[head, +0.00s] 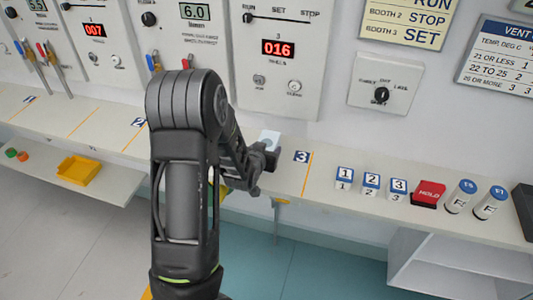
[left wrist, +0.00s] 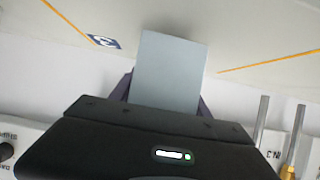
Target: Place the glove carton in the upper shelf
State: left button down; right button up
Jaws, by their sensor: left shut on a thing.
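The glove carton (head: 269,139) is a small pale box at the far side of the counter, left of the blue 3 marker. It also shows in the left wrist view (left wrist: 170,70) as a plain pale blue-grey face; I read no print on it. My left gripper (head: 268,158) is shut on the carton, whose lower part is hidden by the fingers. I cannot tell whether the carton touches the counter. A white open shelf unit (head: 450,247) stands below the counter at lower right, only partly in view. My right gripper is not in view.
The counter (head: 325,187) holds numbered blocks (head: 371,184), a red HOLD block (head: 428,194) and two blue-topped cylinders (head: 461,195) at right. Control panels (head: 279,70) stand behind it. A yellow tray (head: 79,172) sits on a lower ledge at left. The floor (head: 320,275) in front is clear.

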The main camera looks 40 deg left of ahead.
pick_arm(q)
notch_tip(320, 180, up, 8)
jog(key=shift+r, duration=0.15)
dwell(0.6)
jog(key=d+r+m+h, duration=0.3)
jog(key=d+h, duration=0.1)
jog(key=d, duration=1.9)
jog(key=shift+r+m+t, duration=0.2)
jog(key=shift+m+t, duration=0.1)
jog(key=shift+m, duration=0.1)
jog(key=shift+w+d, duration=0.1)
jog(key=shift+d, duration=0.1)
